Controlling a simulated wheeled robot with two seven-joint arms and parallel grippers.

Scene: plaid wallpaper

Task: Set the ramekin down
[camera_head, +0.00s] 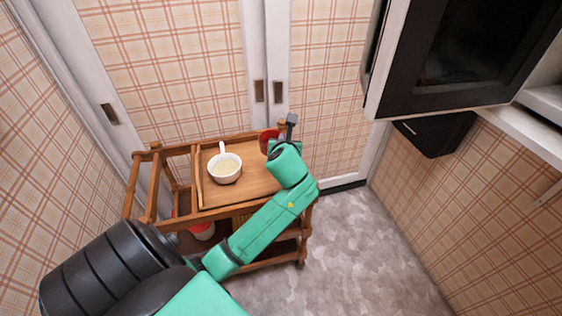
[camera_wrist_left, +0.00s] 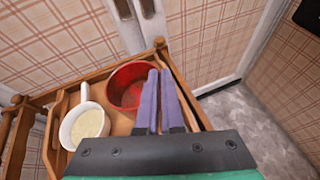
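The red ramekin (camera_wrist_left: 128,84) shows in the left wrist view, just left of my left gripper's purple fingers (camera_wrist_left: 159,72). The fingers are close together with its right wall at their tips, and they look shut on its rim. In the head view, a sliver of the ramekin (camera_head: 267,140) shows beside my left gripper (camera_head: 291,121), at the tray's back right; my wrist hides the rest. The ramekin is at or just above the wooden tray (camera_head: 249,187); I cannot tell if it touches. My right gripper is not in view.
A white handled bowl with pale contents (camera_head: 225,168) stands on the tray's left part. The tray is on a wooden cart (camera_head: 150,190) against plaid doors. A red and white item (camera_head: 203,231) is on the lower shelf. A dark-fronted appliance (camera_head: 462,48) hangs at upper right.

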